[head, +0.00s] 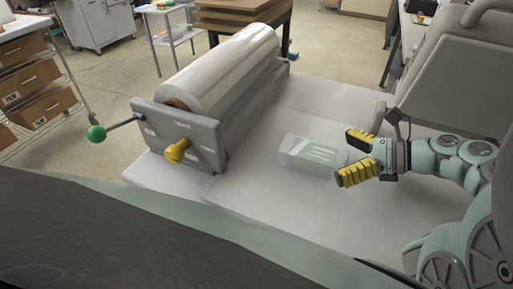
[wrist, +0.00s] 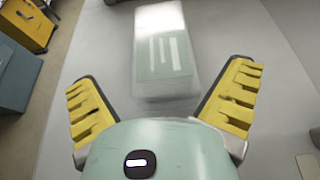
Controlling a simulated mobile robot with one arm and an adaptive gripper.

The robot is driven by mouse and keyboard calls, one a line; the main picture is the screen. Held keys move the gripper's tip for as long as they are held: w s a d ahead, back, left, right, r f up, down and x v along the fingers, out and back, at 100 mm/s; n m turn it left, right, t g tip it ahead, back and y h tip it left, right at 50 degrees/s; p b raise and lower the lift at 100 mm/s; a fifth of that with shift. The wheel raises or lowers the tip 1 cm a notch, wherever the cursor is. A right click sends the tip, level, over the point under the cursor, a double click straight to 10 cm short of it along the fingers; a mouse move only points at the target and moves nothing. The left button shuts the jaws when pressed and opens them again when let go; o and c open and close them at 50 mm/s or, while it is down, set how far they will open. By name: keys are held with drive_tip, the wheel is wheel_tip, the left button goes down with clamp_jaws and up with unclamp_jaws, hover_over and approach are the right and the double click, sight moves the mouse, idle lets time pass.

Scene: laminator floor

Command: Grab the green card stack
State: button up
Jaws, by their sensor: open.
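The green card stack (head: 312,152) is a pale green, flat block with white markings, lying on the grey-white table right of the laminator. It looks hazy, as if under clear film. In the wrist view the stack (wrist: 165,55) lies ahead of the jaws, its near end roughly between the fingertips. My gripper (head: 352,156) has yellow ridged fingers spread wide and nothing between them. It is at the right end of the stack, and the wrist view shows the gripper (wrist: 162,82) with a finger on either side. I cannot tell its exact height above the table.
A laminator (head: 202,130) with a clear film roll, yellow knob (head: 177,151) and green-ended crank (head: 96,133) stands left of the stack. The table (head: 285,215) is bare in front of the stack.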

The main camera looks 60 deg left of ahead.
sight(325, 155)
drive_tip(key=p+x, duration=0.2)
drive_tip(key=x, duration=0.2)
drive_tip(key=shift+a+r+p, duration=0.1)
drive_tip(key=shift+a+p, duration=0.05)
drive_tip(key=shift+p, duration=0.25)
drive_tip(key=shift+s+a+f, duration=0.1)
drive_tip(key=shift+a+f, duration=0.15)
drive_tip(key=c, duration=1.3)
